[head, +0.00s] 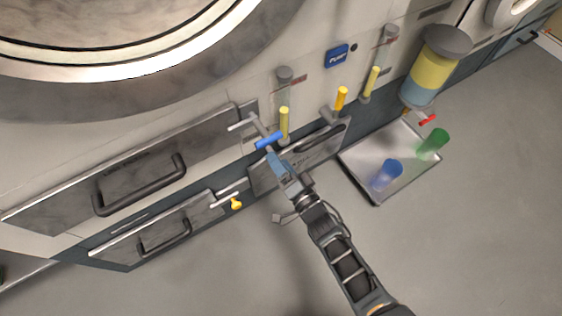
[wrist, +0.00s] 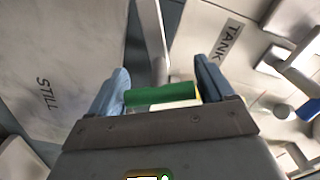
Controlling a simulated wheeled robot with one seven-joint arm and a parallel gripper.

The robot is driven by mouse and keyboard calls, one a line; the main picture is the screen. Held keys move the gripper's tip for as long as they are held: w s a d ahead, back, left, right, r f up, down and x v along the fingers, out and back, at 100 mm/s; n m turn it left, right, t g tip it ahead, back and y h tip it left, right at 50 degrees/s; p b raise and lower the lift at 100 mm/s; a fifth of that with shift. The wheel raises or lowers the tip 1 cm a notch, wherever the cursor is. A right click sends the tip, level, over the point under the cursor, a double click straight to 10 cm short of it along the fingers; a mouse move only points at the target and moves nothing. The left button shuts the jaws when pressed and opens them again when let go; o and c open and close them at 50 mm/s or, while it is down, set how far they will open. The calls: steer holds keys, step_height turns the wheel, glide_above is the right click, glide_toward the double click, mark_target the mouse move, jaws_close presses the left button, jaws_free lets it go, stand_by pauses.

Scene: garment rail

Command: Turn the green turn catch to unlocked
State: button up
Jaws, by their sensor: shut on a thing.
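The green turn catch's bar handle (wrist: 160,94) lies level between my gripper's (wrist: 161,85) two pale blue fingers in the wrist view. The fingers are shut on its two ends. A pale grey arm (wrist: 151,35) stands up behind it. In the head view my gripper (head: 277,160) is at the metal front between the drawers and the tray. A bright blue bar (head: 268,140) shows at its fingertips there; no green bar is seen at that spot, and I cannot tell how the two relate.
Two drawers with dark handles, an upper (head: 140,175) and a lower (head: 165,237), are at left. A metal tray (head: 375,197) at right holds a blue cup (head: 386,175) and a green cup (head: 433,144). The floor in front is clear.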

steer(key=m, duration=0.5)
steer(key=shift+f+p, duration=0.1)
steer(key=shift+p, duration=0.3)
stand_by(0.4)
steer(key=o, duration=1.4)
steer(key=p+v, duration=0.3)
steer(key=v, duration=0.5)
steer(key=shift+w, duration=0.1)
